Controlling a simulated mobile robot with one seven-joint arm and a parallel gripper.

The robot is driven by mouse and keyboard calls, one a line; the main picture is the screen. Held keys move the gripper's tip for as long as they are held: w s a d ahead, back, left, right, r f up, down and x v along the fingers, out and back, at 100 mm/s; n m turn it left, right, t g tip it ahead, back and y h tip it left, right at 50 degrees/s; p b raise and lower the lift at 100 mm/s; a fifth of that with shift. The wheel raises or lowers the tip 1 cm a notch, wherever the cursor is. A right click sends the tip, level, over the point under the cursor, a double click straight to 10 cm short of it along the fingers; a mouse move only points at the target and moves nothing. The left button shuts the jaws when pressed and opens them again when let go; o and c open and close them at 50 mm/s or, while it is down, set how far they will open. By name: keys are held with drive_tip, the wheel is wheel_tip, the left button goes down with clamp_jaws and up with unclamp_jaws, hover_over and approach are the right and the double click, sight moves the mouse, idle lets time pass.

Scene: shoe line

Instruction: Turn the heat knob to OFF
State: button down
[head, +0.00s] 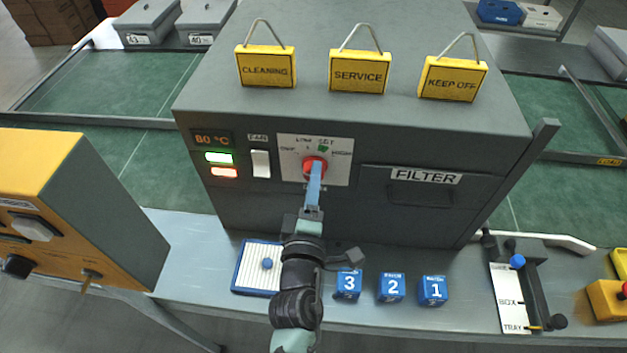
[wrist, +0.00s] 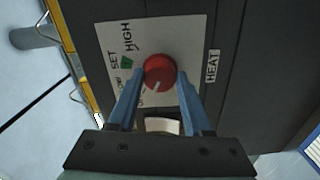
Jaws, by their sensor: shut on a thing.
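The red heat knob (head: 315,166) sits on a white dial plate (head: 340,172) on the front of the grey machine. The plate reads OFF at left, LOW and SET along the top and HIGH at right, with a green mark by SET. In the wrist view my gripper (wrist: 160,75) has its blue fingers shut on the sides of the red knob (wrist: 158,68). A pale pointer line on the knob faces down-left, toward the OFF end of the dial. I cannot tell whether it lines up exactly. In the head view my gripper (head: 314,182) hides the knob's lower part.
A white fan switch (head: 261,163) and lit display (head: 212,139) are left of the dial; a filter drawer (head: 420,188) is right. Blue numbered blocks (head: 391,287) and a blue-rimmed tray (head: 237,276) lie near my arm. An orange cabinet (head: 80,190) stands left.

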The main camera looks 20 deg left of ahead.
drive_tip(key=shift+c, duration=1.6)
unclamp_jaws()
drive_tip(key=b+v, duration=0.3)
drive_tip(key=v, duration=1)
